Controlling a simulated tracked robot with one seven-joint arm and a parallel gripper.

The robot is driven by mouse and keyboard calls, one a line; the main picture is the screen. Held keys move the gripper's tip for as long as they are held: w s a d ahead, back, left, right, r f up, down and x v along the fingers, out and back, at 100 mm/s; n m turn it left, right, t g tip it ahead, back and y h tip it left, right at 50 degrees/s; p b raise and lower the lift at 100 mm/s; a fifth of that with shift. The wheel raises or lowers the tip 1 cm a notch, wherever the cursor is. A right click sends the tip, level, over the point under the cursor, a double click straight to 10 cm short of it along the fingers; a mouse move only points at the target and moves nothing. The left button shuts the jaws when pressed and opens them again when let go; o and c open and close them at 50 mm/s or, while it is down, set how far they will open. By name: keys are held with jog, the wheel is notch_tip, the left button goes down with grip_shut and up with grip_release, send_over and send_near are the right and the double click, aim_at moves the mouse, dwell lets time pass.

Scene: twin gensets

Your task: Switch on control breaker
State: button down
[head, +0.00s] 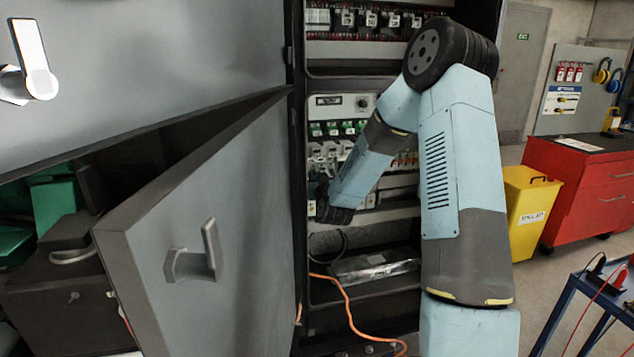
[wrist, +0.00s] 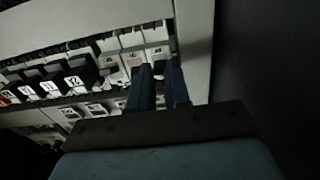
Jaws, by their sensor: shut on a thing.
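A row of white breakers (wrist: 132,41) runs across the upper part of the wrist view, beside the cabinet's pale side wall. My gripper (wrist: 159,68) has its two dark fingers at the rightmost white breaker (wrist: 157,36). The fingers are shut on its small toggle, which is mostly hidden between the fingertips. I cannot read the breaker's label or tell the toggle's position. Other white breakers (head: 325,152) show above my wrist.
A grey cabinet door (head: 225,215) stands open at the left of my arm. Black numbered modules (wrist: 72,77) sit left of the breakers. An orange cable (head: 345,300) hangs below. A yellow bin (head: 527,210) and red tool cabinet (head: 580,185) stand at right.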

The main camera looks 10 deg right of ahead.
notch_tip(320, 180, up, 2)
jog(key=g, duration=0.3)
jog(key=shift+w, duration=0.15)
jog(key=shift+w+r+g, duration=0.1)
jog(key=shift+r+g, duration=0.15)
jog(key=shift+g, duration=0.4)
jog(key=shift+w+r+g, duration=0.1)
jog(key=shift+r+g, duration=0.1)
jog(key=shift+g, duration=0.45)
